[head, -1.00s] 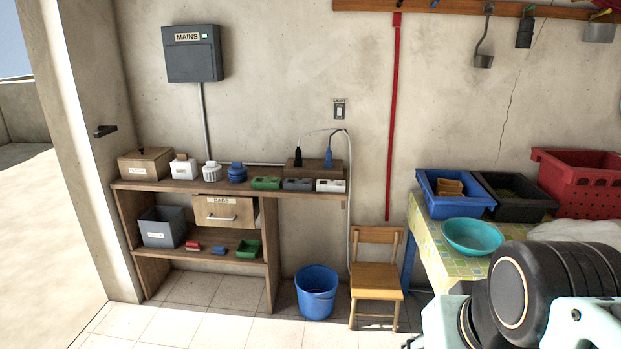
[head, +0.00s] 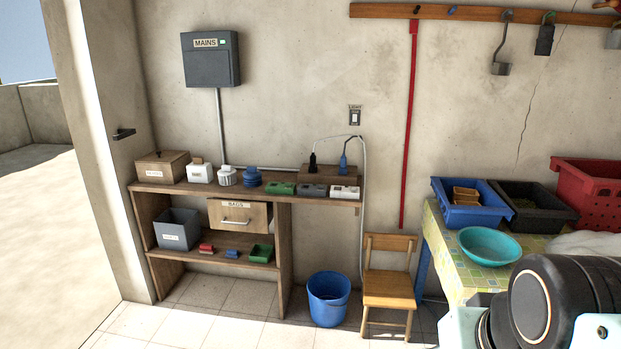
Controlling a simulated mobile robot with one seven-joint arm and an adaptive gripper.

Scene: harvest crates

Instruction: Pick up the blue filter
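A blue ribbed round piece, which looks like the blue filter (head: 251,177), stands upright on the top board of the wooden shelf (head: 163,187). A similar white ribbed piece (head: 226,176) stands just left of it, and a green block (head: 280,188) lies to its right. Nothing covers the blue filter. My arm shows at the lower right, far from the shelf. My gripper is outside the picture.
A blue bucket (head: 328,300) and a wooden chair (head: 389,287) stand on the floor right of the shelf. A table (head: 446,256) with crates and a turquoise bowl (head: 489,246) is at the right. The tiled floor before the shelf looks clear.

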